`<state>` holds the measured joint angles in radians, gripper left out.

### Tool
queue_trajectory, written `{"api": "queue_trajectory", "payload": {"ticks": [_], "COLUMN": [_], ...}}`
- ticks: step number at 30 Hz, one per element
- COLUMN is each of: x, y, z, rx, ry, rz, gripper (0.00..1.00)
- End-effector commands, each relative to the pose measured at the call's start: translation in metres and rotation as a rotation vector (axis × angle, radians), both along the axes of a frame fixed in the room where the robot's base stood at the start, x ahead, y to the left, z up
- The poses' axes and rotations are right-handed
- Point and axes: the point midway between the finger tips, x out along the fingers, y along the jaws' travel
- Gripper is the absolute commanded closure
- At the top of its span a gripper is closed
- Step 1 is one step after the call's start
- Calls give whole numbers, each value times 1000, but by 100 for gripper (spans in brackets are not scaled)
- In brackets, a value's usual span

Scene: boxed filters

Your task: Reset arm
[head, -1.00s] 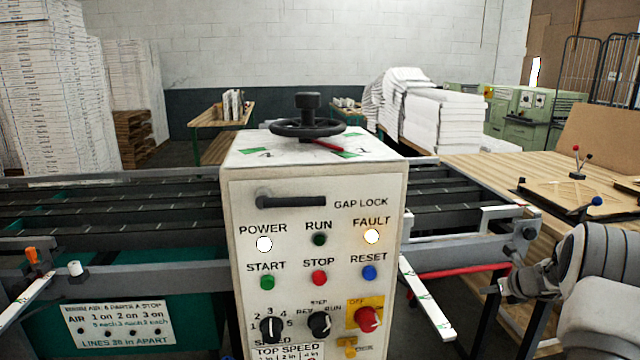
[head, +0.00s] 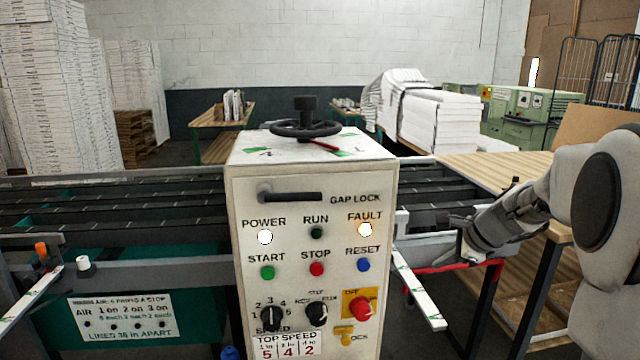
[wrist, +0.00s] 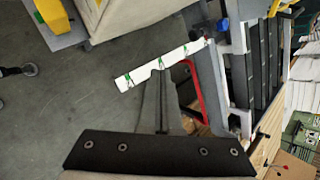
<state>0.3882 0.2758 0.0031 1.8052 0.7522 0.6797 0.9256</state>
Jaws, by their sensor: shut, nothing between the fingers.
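The cream control cabinet (head: 312,205) stands upright in the middle of the head view, with a handwheel on top. Its POWER lamp (head: 265,237) and FAULT lamp (head: 365,230) glow white. Below are the green START button (head: 267,272), the red STOP button (head: 317,269) and the blue RESET button (head: 363,265). My gripper (head: 462,258) is right of the cabinet, apart from it, with its tip pointing left. In the wrist view my gripper (wrist: 162,90) is shut and empty, in front of a white ruler-like bar (wrist: 165,63).
The white bar (head: 418,290) sticks out right of the cabinet, close to my gripper. A red rail (head: 455,267) and the dark conveyor rails (head: 120,215) flank the cabinet. A wooden table (head: 500,170) stands behind my arm. Grey floor shows in the wrist view.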

Motion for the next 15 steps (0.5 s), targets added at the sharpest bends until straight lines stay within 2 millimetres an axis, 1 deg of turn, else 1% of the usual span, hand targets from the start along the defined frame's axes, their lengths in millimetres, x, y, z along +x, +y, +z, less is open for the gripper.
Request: {"api": "queue_trajectory", "payload": {"ticks": [1,3,5,6,8,9,14,15], "x": [-15,-37,-57,-70,-92,-106,-163,-178], "y": [16,35,50,59,72,80,104,108], "z": [15,28,38,44,51,56,67,69], "rx": [-59,-142,-216,-264,-336,-384,-577,-625], "ry": [-13,-24,-35,-40,-50,-58,-82,-88], "rz": [81,199,300,367,465,529,789,852], "gripper": [100,100,100,100,100,100,100,100]}}
